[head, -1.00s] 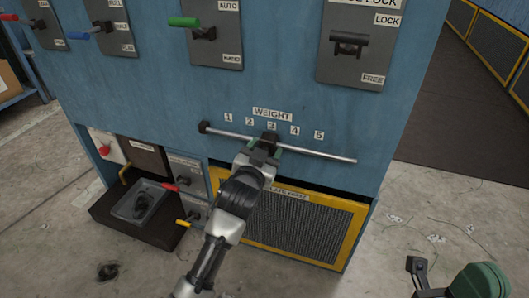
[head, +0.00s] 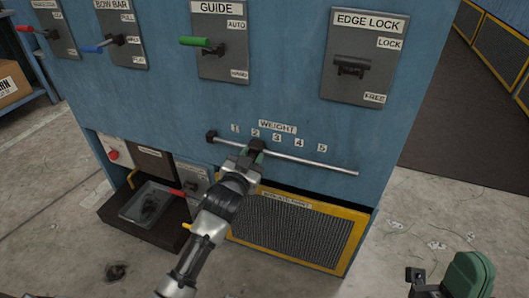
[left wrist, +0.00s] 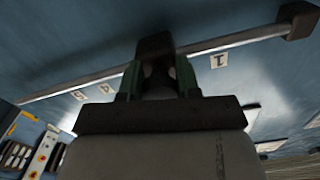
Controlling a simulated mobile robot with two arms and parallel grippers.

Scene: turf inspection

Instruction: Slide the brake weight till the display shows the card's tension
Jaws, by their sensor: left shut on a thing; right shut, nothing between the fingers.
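The brake weight (head: 257,144) is a small black block on a thin horizontal rail (head: 310,162) below the WEIGHT label (head: 277,126). It sits by the 2 of the 1 to 5 scale. My left gripper (head: 250,153) is shut on it; the left wrist view shows the block (left wrist: 155,46) between the green fingers. My right gripper (head: 462,277) is at the lower right, shut and empty, away from the panel. I see no lit display and no tension card in these views.
The blue panel carries lever plates: GUIDE (head: 222,62) with a green handle and EDGE LOCK (head: 362,80) with a black one. A yellow-framed grille (head: 352,232) lies under the rail. A dark tray (head: 130,207) stands low at left. Floor at right is open.

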